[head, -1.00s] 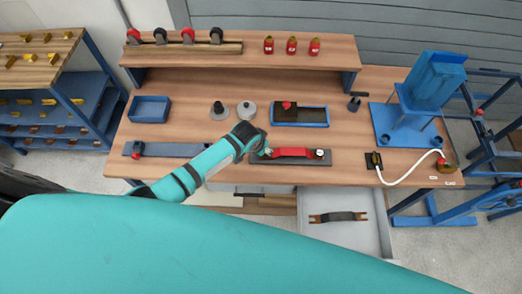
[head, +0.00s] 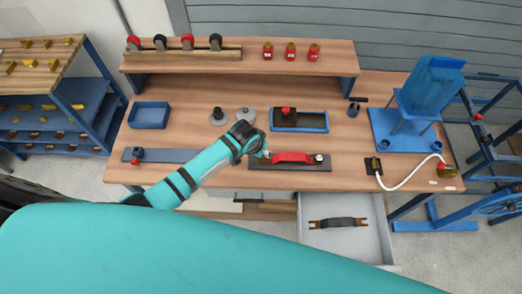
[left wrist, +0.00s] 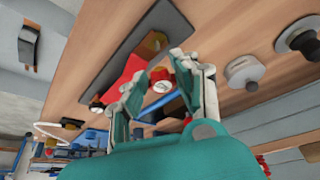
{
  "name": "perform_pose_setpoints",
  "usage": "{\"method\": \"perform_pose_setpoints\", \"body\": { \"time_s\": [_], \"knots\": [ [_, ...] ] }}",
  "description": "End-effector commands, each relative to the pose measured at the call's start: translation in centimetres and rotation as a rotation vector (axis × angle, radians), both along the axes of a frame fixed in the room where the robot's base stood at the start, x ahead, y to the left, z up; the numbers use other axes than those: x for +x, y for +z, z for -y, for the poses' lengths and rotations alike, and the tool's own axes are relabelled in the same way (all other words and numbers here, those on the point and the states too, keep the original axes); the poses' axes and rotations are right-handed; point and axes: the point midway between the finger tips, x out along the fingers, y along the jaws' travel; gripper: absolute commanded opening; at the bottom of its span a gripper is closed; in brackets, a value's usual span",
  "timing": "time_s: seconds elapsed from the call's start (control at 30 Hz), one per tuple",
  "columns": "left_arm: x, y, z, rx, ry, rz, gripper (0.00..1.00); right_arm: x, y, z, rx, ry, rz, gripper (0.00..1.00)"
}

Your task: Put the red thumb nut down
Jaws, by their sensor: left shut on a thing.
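My left gripper (head: 266,155) is at the left end of a dark plate that carries a red bar (head: 292,157). In the left wrist view its fingers (left wrist: 163,95) stand around a small dark red thing with a pale round face (left wrist: 163,86), which looks like the red thumb nut. The fingers partly hide it, and I cannot tell whether it touches the plate. A brass-coloured piece (left wrist: 153,42) sits on the plate close to the fingers. In the head view the hand hides the nut. My right gripper is not in view.
A blue tray (head: 313,128) and two grey round pieces stand behind the plate. An open drawer (head: 350,252) juts out in front. The bench (head: 200,100) has free room at back left.

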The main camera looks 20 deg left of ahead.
Motion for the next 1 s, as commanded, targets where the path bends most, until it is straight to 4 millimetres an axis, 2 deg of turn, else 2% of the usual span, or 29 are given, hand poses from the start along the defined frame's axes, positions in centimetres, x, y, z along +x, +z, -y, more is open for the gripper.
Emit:
{"method": "perform_pose_setpoints", "body": {
  "time_s": [0.43, 0.57, 0.67, 0.8, 0.87, 1.0],
  "knots": [
    [0.0, 0.0, 0.0, 0.001, 0.000, 0.000, 0.01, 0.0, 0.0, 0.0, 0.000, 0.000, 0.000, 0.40],
    [0.9, 0.7, -0.2, 0.001, 0.016, 0.007, 0.01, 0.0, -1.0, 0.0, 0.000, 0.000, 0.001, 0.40],
    [2.2, 2.7, -0.4, 0.002, 0.055, 0.014, 0.01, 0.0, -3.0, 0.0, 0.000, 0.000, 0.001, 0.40],
    [3.2, 7.6, -0.9, 0.004, 0.126, 0.020, 0.01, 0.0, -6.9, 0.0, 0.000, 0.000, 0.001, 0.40],
    [2.7, 9.8, -1.1, 0.004, 0.151, 0.021, 0.01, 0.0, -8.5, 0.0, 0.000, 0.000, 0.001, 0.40],
    [0.2, 13.7, -2.0, 0.004, 0.194, 0.015, 0.01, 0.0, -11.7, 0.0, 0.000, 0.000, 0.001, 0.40]
  ]
}}
